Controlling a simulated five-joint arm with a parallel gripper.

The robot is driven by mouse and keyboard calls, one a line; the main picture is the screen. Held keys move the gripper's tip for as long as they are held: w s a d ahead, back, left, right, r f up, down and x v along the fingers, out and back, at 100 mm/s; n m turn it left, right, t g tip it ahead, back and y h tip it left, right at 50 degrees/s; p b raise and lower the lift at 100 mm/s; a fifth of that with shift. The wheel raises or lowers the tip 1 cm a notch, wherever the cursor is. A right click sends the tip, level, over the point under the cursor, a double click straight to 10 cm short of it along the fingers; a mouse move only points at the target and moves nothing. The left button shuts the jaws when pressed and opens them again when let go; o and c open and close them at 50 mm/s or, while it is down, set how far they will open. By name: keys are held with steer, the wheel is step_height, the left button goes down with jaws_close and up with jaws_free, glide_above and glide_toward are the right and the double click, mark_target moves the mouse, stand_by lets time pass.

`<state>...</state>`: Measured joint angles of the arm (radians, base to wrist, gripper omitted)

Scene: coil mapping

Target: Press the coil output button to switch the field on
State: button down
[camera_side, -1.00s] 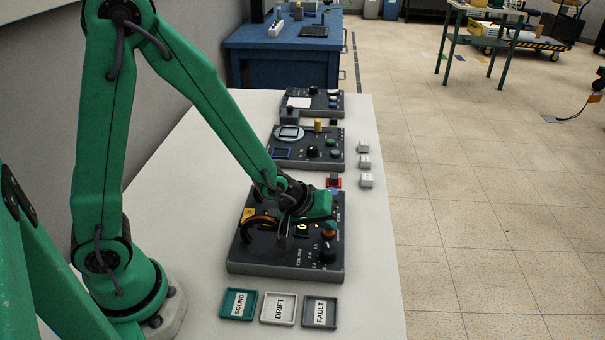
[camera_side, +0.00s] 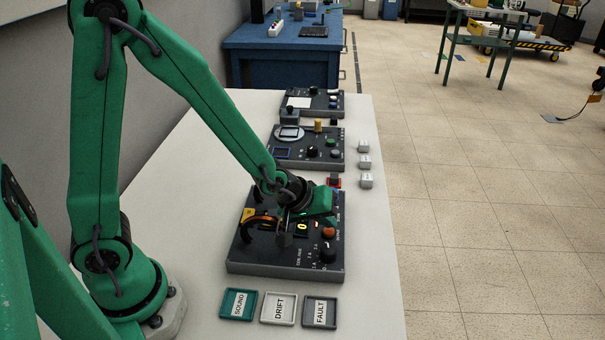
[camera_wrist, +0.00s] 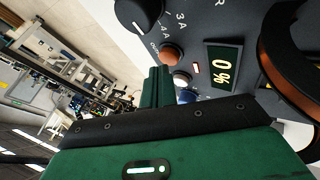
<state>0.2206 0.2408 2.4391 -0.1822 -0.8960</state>
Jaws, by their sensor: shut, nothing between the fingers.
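The dark coil panel (camera_side: 262,262) lies on the white bench. It carries a copper coil ring (camera_wrist: 275,60), a display (camera_wrist: 221,66) reading "0 %" and a black knob (camera_wrist: 140,12). A round orange button (camera_wrist: 172,55) sits between the knob and a white button (camera_wrist: 182,78); its label is too small to read surely. The orange button also shows in the side view (camera_side: 329,232). My gripper (camera_wrist: 157,72) is shut and empty, its green fingertips close beside the orange and white buttons. Contact cannot be told. In the side view my gripper body hides the panel's far right part.
Three label trays, SOUND (camera_side: 239,291), DRIFT (camera_side: 260,308) and FAULT (camera_side: 306,312), lie in front of the panel. Two more instrument panels stand behind it. Small white blocks (camera_side: 367,181) sit along the right. The bench's right strip is otherwise clear.

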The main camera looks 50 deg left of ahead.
mark_target(326, 231)
steer(key=shift+r, duration=2.9)
steer(key=shift+w, duration=0.1)
